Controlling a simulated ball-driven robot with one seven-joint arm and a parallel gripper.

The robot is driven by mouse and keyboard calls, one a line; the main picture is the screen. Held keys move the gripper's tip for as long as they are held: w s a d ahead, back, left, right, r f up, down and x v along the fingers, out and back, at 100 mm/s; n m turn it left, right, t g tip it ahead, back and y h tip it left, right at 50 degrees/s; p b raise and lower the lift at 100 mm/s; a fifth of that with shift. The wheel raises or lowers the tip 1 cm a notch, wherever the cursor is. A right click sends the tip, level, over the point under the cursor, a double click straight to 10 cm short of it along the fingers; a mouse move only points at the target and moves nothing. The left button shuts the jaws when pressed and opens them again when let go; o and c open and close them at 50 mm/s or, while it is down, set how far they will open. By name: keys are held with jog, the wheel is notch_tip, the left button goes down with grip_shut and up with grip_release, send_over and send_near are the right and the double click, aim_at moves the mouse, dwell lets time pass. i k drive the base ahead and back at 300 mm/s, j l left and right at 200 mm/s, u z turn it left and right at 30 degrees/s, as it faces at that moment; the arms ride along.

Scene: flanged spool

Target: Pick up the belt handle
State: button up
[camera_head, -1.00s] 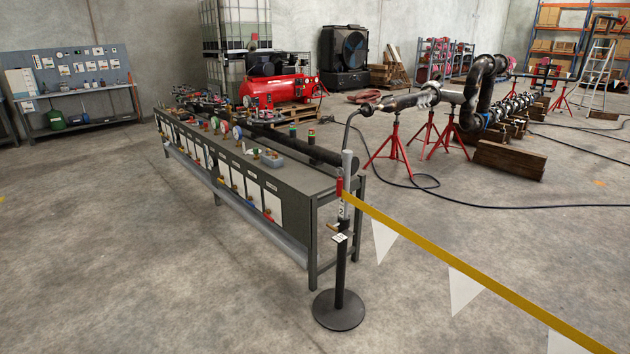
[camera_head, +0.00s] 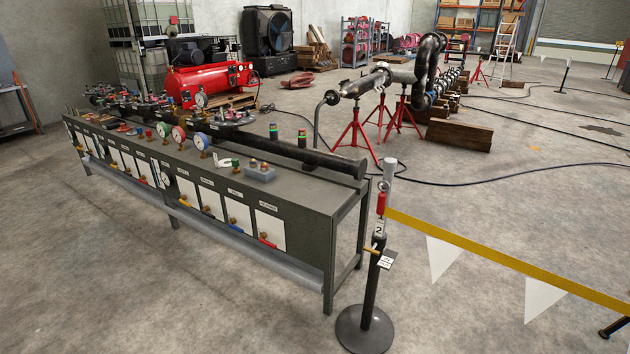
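The belt handle (camera_head: 381,203) looks like a small red piece at the left end of the yellow belt (camera_head: 505,260), against the upper part of a stanchion post. The stanchion (camera_head: 371,285) is upright, with a grey top, a black lower post and a round dark base on the floor. A ring shows just above the red piece, and a tag and a small brass-coloured peg are on the post below it. The belt runs from the handle down to the right and out of the picture, with white pennants hanging from it. My gripper is not in view.
A long grey bench (camera_head: 290,195) with gauges and valves stands just left of the stanchion. Red pipe stands (camera_head: 355,135) carry a pipe behind it. A dark hose (camera_head: 470,182) lies on the floor. A black cylindrical piece (camera_head: 614,328) shows at the lower right edge. Concrete floor is open at front left.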

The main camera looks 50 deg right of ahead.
aim_at(380, 210)
jog(key=i+z, duration=0.25)
jog(key=i, duration=0.15)
jog(key=i+j+z, duration=0.25)
jog(key=i, duration=0.15)
jog(key=i+j+z, duration=0.25)
jog(key=i, duration=0.15)
jog(key=l, duration=0.1)
